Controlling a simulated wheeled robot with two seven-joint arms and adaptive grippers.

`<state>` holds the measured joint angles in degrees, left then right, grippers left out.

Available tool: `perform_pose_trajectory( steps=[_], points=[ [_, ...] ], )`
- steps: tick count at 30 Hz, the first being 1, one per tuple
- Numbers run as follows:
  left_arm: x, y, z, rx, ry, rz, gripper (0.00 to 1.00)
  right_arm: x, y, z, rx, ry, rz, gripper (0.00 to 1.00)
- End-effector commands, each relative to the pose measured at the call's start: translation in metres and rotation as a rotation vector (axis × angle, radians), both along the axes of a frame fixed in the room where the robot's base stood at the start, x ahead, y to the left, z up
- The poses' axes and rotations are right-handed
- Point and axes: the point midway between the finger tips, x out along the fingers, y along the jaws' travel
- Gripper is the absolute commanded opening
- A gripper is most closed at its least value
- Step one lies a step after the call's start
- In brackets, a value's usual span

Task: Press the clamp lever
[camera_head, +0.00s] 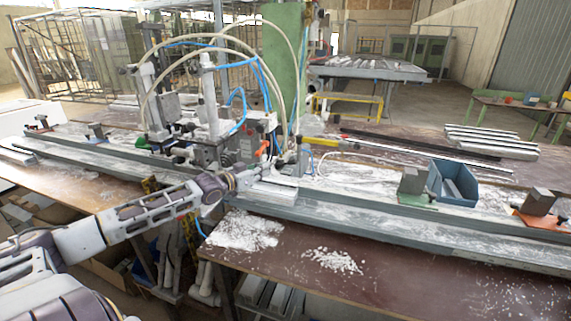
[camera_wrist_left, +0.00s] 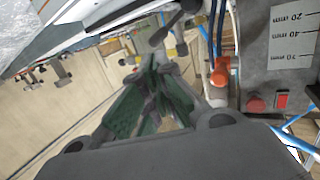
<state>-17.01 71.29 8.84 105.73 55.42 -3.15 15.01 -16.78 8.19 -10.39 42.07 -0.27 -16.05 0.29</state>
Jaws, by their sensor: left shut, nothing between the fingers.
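The clamping machine (camera_head: 215,140) stands on the long bench, with hoses, cylinders and a grey housing. My left arm reaches in from the left, and its gripper (camera_head: 246,179) is at the front of the machine, close to the housing. In the left wrist view the gripper (camera_wrist_left: 150,72) has its green-padded fingers drawn together at the tips, with nothing held. A dark lever-like part with a rounded end (camera_wrist_left: 168,30) shows just beyond the fingertips; I cannot tell whether they touch it. In the head view I cannot pick out the lever clearly. My right gripper is out of view.
The grey housing with a millimetre scale (camera_wrist_left: 292,35), a red switch (camera_wrist_left: 282,99) and an orange fitting (camera_wrist_left: 220,72) are close on the right in the wrist view. A blue bin (camera_head: 453,182) stands on the bench. Blue hoses hang around the machine.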

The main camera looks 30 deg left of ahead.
Motion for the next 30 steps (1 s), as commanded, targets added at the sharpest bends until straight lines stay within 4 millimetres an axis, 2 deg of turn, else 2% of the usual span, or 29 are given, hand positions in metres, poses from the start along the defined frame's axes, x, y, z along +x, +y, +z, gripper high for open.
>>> perform_pose_trajectory(
  steps=[5,15,24,30],
  points=[
    [0.005,0.000,-0.001,0.000,-0.001,0.001,0.00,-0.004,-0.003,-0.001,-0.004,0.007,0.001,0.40],
    [0.014,-0.002,-0.001,0.000,-0.002,0.001,0.00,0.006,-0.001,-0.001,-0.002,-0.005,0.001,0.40],
    [0.022,-0.004,-0.002,0.000,-0.002,0.001,0.00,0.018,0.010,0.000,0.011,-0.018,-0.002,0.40],
    [0.027,-0.005,-0.003,0.000,-0.001,0.000,0.00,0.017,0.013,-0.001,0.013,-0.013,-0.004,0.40]
  ],
)
